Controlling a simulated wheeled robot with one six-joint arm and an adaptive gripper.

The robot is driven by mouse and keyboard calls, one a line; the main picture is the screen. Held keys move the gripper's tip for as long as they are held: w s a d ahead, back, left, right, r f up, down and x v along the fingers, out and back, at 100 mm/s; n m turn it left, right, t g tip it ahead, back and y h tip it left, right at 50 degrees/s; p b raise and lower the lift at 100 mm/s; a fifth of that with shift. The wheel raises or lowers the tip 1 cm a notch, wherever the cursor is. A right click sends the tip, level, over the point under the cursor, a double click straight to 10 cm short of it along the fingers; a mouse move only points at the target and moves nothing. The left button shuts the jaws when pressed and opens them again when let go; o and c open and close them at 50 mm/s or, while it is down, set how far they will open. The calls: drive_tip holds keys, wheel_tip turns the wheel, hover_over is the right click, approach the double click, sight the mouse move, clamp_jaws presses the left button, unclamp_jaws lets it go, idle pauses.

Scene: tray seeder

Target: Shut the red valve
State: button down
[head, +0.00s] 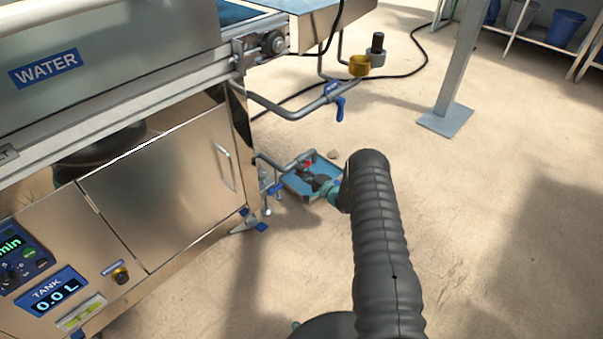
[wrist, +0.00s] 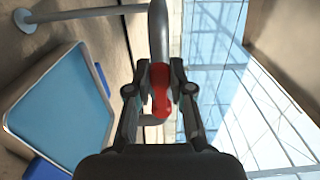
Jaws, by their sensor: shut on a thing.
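The red valve (wrist: 160,92) sits on a grey pipe (wrist: 158,30) in the wrist view, its handle between the two fingers of my gripper (wrist: 160,90). The fingers are shut on the handle, one on each side. In the head view the red valve (head: 308,164) shows as a small red spot on a low pipe beside the machine. My gripper (head: 318,180) is at it there, and my arm partly covers that area. The exact turn of the handle is hard to tell.
A blue tray (wrist: 12,128) lies below the pipe on the floor. A blue-handled valve (head: 340,108) hangs on a higher pipe (head: 290,112). The steel machine (head: 160,190) stands left. A post (head: 458,70) stands at the back right; open floor lies right.

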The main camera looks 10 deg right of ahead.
drive_tip(key=shift+r+m+b, duration=0.1)
drive_tip(key=shift+m+b, duration=0.2)
drive_tip(key=w+d+r+m+b, duration=0.3)
drive_tip(key=m+b, duration=0.4)
drive_tip(key=m, duration=1)
drive_tip(key=shift+w+d+r, duration=0.15)
drive_tip(key=shift+d+r, duration=0.55)
drive_tip(key=shift+r, duration=0.35)
drive_tip(key=shift+m, duration=0.3)
drive_tip(key=c, duration=1)
unclamp_jaws()
